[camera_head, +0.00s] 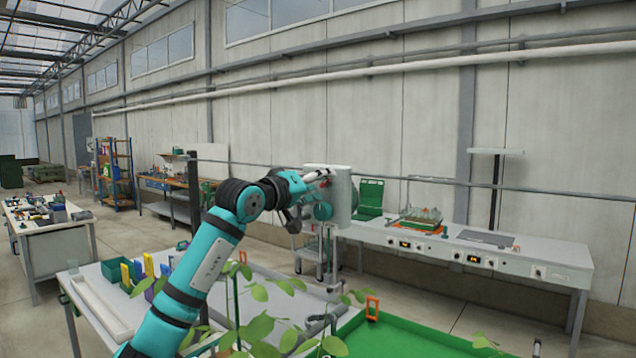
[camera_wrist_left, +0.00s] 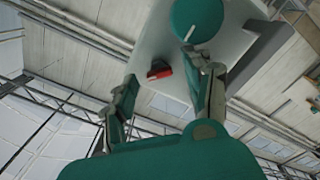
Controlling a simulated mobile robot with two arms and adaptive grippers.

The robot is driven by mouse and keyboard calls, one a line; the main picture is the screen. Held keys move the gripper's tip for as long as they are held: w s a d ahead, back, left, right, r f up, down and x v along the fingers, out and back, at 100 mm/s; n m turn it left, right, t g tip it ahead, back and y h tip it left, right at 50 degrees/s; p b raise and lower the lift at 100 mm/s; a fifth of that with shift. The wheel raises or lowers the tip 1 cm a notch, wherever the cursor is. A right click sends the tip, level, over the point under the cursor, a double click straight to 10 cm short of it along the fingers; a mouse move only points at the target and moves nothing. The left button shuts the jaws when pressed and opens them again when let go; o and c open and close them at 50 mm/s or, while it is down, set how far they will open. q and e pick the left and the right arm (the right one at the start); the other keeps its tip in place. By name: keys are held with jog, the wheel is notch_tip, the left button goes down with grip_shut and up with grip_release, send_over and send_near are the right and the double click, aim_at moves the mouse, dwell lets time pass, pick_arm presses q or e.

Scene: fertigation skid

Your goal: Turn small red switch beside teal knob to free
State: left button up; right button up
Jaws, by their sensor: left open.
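A pale panel box (camera_head: 343,188) stands beyond the plant bench, and its face fills the upper middle of the left wrist view (camera_wrist_left: 150,45). A round teal knob (camera_head: 323,211) is on it; it also shows at the top of the wrist view (camera_wrist_left: 197,18). The small red switch (camera_wrist_left: 159,70) sits on the panel beside the knob. My left gripper (camera_head: 320,176) is at the panel, its fingers open. In the wrist view the switch appears between the two fingers, apart from both. I cannot make out the switch clearly in the head view.
A long grey workbench (camera_head: 480,249) with controls and a plant tray runs right of the panel. A green tray (camera_head: 400,338) and leafy plants (camera_head: 262,328) are in the foreground below my arm. A white cart (camera_head: 312,250) stands under the panel.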

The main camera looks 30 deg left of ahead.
pick_arm(q)
grip_shut()
